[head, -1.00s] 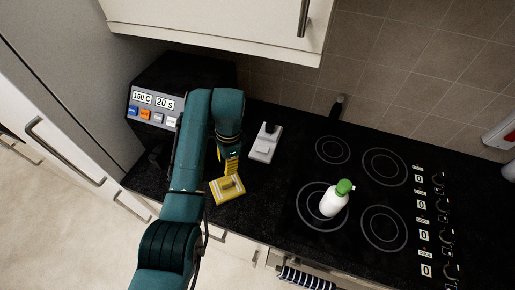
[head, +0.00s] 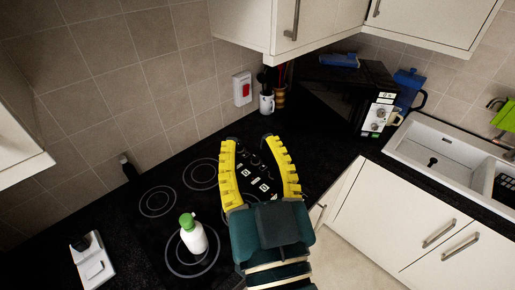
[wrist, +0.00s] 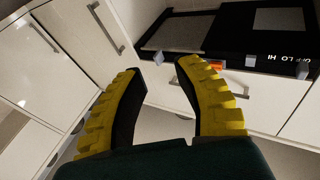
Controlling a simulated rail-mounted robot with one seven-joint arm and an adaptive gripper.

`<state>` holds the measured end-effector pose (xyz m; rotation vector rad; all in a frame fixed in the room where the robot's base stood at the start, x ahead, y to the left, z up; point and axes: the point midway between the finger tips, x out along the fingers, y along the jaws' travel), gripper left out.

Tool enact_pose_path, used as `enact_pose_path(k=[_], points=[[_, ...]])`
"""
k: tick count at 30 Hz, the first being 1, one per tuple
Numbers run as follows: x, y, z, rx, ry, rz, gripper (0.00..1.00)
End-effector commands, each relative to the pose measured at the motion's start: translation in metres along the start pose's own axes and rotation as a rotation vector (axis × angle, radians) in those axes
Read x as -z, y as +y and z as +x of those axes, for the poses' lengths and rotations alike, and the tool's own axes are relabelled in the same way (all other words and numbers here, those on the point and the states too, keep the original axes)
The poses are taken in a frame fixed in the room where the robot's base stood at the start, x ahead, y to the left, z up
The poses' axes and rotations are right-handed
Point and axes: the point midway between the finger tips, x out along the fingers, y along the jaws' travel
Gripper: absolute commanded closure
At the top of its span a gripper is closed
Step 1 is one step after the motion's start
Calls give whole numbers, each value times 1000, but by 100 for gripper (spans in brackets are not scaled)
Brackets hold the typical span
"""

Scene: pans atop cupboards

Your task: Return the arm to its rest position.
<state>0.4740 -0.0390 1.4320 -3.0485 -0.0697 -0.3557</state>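My gripper (head: 249,140) is in front of the head camera, its two yellow ridged fingers spread apart with nothing between them. It is open, over the right part of the black stove top, and the fingers partly cover the control dials and number labels. In the wrist view my gripper (wrist: 160,66) also shows empty, with white cupboard fronts and floor beyond the fingers. Most of my arm behind the gripper is outside the head view.
A white bottle with a green cap (head: 193,234) stands on the hob left of my gripper. A black appliance (head: 345,98) stands in the back corner, with a white sink (head: 440,150) to its right. White cupboards (head: 295,30) hang above. A white switch-like device (head: 92,262) lies at lower left.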

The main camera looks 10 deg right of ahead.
Motion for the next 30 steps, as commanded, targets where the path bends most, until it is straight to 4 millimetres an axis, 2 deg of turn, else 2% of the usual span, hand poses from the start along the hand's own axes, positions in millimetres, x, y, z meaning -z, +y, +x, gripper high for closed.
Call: enact_pose_path(k=[1, 3, 6, 13, 18, 20, 30], points=[[17, 12, -15, -27, 57, -39, 67], [32, 21, -29, -50, 110, -77, 67], [39, 24, -34, -59, 133, -94, 67], [39, 23, -34, -57, 131, -91, 67], [82, 20, -23, -56, 132, -82, 67], [92, 20, -21, -56, 132, -78, 67], [94, 19, -20, -56, 132, -77, 67]])
